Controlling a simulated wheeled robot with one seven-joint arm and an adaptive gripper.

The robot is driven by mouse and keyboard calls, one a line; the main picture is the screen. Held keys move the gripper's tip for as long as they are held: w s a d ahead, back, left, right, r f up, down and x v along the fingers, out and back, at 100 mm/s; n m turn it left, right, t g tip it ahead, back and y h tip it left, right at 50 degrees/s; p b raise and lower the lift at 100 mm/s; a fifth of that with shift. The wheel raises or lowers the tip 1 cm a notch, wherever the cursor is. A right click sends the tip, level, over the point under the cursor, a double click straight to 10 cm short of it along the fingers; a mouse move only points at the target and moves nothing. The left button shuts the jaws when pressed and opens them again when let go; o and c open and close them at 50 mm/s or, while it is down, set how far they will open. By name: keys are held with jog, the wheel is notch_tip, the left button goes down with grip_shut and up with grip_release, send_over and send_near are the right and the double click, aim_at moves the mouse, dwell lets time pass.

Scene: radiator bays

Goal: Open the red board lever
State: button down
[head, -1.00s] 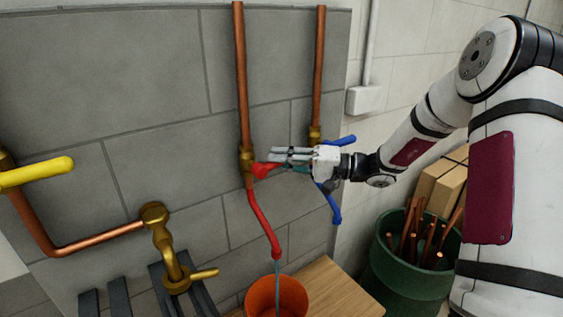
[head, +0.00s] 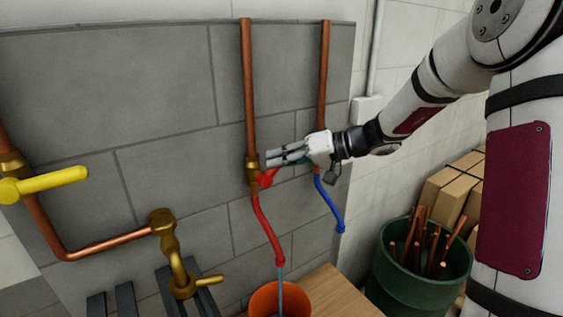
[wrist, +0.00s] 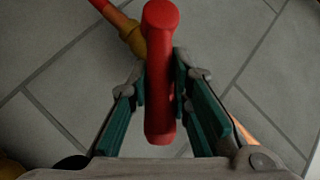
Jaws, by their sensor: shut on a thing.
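The red lever (head: 268,178) sits on a brass valve (head: 252,170) on the left of two upright copper pipes on the grey board (head: 165,90). My gripper (head: 272,160) reaches it from the right and is shut on it. In the wrist view the red lever (wrist: 160,75) stands between the two green-padded fingers of my gripper (wrist: 161,84), its rounded end toward the top. A red hose (head: 267,230) hangs below the valve, and a thin pale-blue stream runs from it into an orange bucket (head: 268,297). My fingers partly hide the lever in the head view.
A blue hose (head: 330,205) hangs from the right pipe; its valve is hidden behind my gripper. A yellow lever (head: 45,182) and a brass tap (head: 178,270) are at left. A green barrel (head: 400,265) of copper pipes and cardboard boxes (head: 450,195) stand at right.

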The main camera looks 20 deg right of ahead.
jog(key=shift+d+f, duration=0.1)
jog(key=c, duration=1.4)
grip_release()
jog(key=shift+c, duration=0.2)
jog(key=v, duration=1.2)
